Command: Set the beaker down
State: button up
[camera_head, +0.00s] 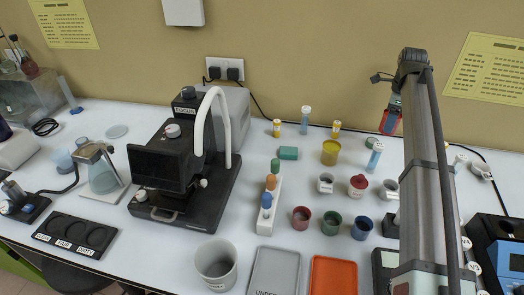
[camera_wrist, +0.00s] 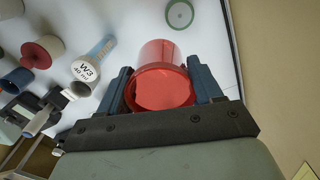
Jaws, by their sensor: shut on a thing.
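A translucent red beaker (camera_wrist: 163,85) sits between the two blue fingers of my gripper (camera_wrist: 164,90) in the wrist view. The fingers are shut on its sides, and its round end faces the camera. In the head view my gripper (camera_head: 391,120) is at the upper right, in front of the tan wall. A small red part of the beaker (camera_head: 388,123) shows there, and my arm hides some of that area. The beaker appears to be held above the white table (camera_head: 235,225).
Red (camera_head: 301,217), green (camera_head: 331,223) and blue (camera_head: 362,228) cups stand left of my arm. A labelled tube (camera_wrist: 92,65) and a green ring-shaped thing (camera_wrist: 180,14) are near the beaker in the wrist view. Grey (camera_head: 275,272) and orange (camera_head: 333,277) trays lie at the front.

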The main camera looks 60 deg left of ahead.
jog(key=s+a+r+n, duration=0.2)
jog(key=s+a+n, duration=0.5)
jog(key=s, duration=0.5)
jog(key=s+a+r+n, duration=0.3)
jog(key=s+a+n, duration=0.1)
jog(key=s+a, duration=0.7)
jog(key=s+a+r+n, duration=0.2)
jog(key=s+a+n, duration=0.45)
jog(key=s, duration=0.55)
jog(key=f, duration=1.7)
jog(key=shift+s+a+f, duration=0.1)
jog(key=shift+a+f, duration=0.05)
jog(key=shift+a, duration=0.1)
jog(key=shift+f, duration=0.15)
jog(key=o, duration=1)
jog(key=shift+m, duration=0.25)
jog(key=shift+o, duration=0.2)
notch_tip(320, 180, up, 12)
jog(key=shift+r, duration=0.2)
